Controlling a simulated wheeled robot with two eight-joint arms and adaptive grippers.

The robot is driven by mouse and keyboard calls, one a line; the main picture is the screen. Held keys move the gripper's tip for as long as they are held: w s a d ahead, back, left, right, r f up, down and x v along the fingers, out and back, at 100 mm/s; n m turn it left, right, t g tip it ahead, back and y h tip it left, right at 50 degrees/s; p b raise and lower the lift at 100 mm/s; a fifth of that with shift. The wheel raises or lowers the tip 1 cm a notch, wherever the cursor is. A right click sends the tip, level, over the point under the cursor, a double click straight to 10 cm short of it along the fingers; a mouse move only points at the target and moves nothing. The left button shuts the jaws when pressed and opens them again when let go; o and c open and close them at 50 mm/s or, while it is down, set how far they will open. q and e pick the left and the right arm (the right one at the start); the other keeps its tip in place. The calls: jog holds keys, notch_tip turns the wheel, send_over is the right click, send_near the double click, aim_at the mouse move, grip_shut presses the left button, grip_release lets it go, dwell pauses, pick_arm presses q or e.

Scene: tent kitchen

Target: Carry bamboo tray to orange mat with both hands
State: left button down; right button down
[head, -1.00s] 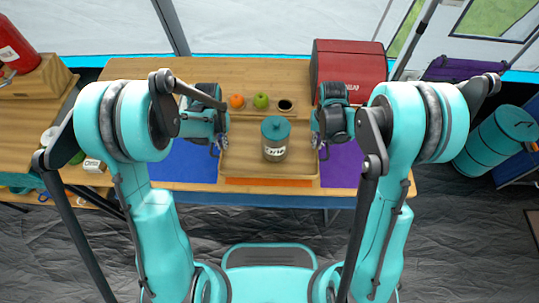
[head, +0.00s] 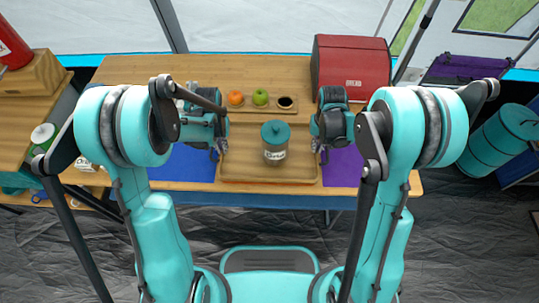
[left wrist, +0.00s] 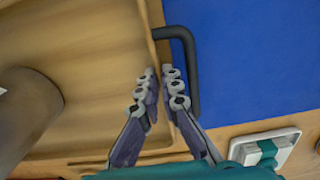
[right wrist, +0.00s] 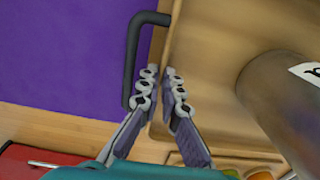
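The bamboo tray (head: 240,166) lies level at the front middle of the table and carries a jar with a teal lid (head: 274,132). My left gripper (head: 217,150) is at its left side. In the left wrist view its fingers (left wrist: 160,90) are close together astride the tray's wall, beside a dark handle (left wrist: 190,70). My right gripper (head: 321,150) is at the right side. In the right wrist view its fingers (right wrist: 161,88) straddle the opposite wall, beside the other handle (right wrist: 132,60). No orange mat shows now; the tray hides that spot.
A blue mat (head: 188,166) lies left of the tray and a purple mat (head: 342,166) right of it. Behind it is a wooden holder with an orange (head: 236,97) and a green apple (head: 260,97). A red box (head: 350,70) stands at the back right.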

pick_arm(q)
jog(key=c, duration=1.7)
grip_release()
jog(key=shift+f, duration=0.1)
pick_arm(e)
jog(key=c, duration=1.7)
grip_release()
jog(key=shift+f, duration=0.1)
pick_arm(q)
notch_tip(320, 180, up, 8)
jog(key=shift+f, duration=0.2)
jog(key=shift+r, duration=0.15)
pick_arm(e)
notch_tip(320, 180, up, 12)
jog(key=shift+r, duration=0.1)
pick_arm(q)
jog(key=shift+r, duration=0.1)
